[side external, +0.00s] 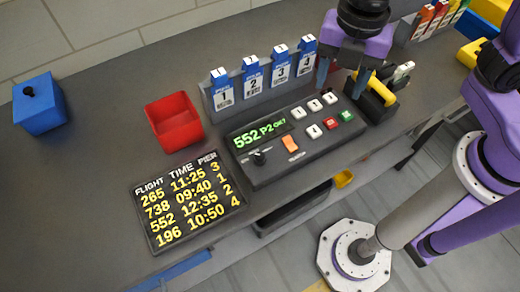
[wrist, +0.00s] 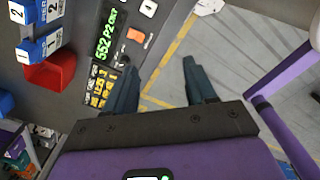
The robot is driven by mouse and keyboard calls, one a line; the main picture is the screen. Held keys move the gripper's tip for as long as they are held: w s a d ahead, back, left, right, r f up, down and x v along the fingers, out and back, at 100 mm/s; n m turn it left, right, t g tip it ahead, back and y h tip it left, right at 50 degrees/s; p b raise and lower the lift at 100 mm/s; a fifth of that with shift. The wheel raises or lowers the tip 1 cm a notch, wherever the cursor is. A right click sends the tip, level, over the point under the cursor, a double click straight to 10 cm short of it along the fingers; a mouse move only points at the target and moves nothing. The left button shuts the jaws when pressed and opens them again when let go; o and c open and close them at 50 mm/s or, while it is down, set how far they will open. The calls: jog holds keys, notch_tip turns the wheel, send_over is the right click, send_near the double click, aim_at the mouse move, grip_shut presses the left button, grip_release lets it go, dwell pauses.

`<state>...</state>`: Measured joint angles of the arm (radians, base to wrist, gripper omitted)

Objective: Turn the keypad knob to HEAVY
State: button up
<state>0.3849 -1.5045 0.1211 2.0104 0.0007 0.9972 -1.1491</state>
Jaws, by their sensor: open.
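The keypad (side external: 245,178) is a dark box on the grey counter with a green display (side external: 262,134) reading "552 P2 OK?". Its black knob (side external: 258,157) sits at the lower left of the panel, below the display. The marks around the knob are too small to read, so its setting cannot be told. My gripper (side external: 340,88) is above the keypad's back right side, away from the knob. In the wrist view its two dark fingers (wrist: 158,66) are apart with nothing between them.
An orange switch (side external: 289,144) and several white, red and green buttons share the panel. Blue numbered tags (side external: 253,82) stand behind it. A red bin (side external: 174,122), a blue box (side external: 40,104) and a flight board (side external: 188,202) lie left. A yellow-handled item (side external: 382,92) is right of my gripper.

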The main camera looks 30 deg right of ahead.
aim_at(260, 155)
jog(key=w+a+f+n, duration=0.2)
jog(key=w+a+n, duration=0.2)
jog(key=a+n, duration=0.75)
jog(key=shift+m, duration=0.75)
jog(key=f, duration=0.5)
jog(key=a+f, duration=0.1)
jog(key=f, duration=1.1)
jog(key=shift+w+a+f, duration=0.15)
jog(key=shift+a+f, duration=0.1)
grip_shut()
